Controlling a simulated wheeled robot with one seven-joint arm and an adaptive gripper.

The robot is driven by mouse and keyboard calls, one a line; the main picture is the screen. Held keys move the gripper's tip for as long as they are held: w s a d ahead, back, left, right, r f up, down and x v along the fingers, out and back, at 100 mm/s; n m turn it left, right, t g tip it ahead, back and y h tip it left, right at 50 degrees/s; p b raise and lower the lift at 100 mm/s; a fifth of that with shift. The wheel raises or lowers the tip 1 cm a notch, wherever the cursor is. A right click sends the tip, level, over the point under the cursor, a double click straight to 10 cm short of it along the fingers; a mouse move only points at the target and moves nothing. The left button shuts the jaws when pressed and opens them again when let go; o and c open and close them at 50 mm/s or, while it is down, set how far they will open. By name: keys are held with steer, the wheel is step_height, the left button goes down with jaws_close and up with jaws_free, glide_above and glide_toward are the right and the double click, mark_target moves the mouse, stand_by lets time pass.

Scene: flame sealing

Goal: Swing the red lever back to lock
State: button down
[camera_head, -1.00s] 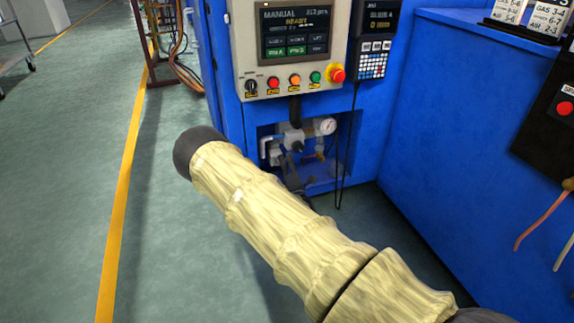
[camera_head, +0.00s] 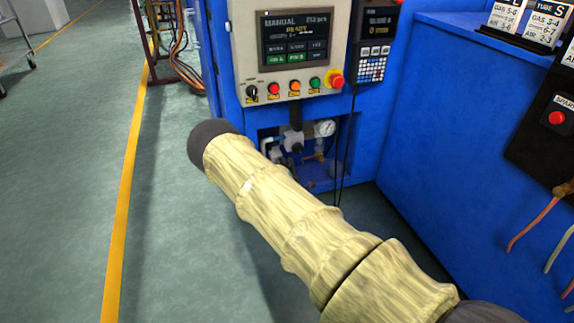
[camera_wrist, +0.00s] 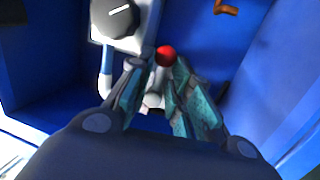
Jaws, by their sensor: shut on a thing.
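The red lever's round red knob (camera_wrist: 166,56) shows in the wrist view, at the tips of my gripper's fingers. My gripper (camera_wrist: 160,78) has teal finger pads close together on the lever, just below the knob. The rest of the lever is mostly hidden between the fingers. In the head view my sleeved arm crosses in front of the blue machine's low recess (camera_head: 330,172), and the lever cannot be made out there.
A grey block with a black dial (camera_wrist: 115,18) is close beside the fingers, and an orange-brown handle (camera_wrist: 227,8) sits at upper right. A pressure gauge (camera_head: 325,128) is in the recess. The control panel (camera_head: 295,50) is above.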

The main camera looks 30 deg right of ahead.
steer(key=shift+f, duration=0.1)
steer(key=c, duration=1.3)
jaws_free()
steer(key=shift+c, duration=0.2)
steer(key=v, duration=1.2)
steer(key=shift+f, duration=0.1)
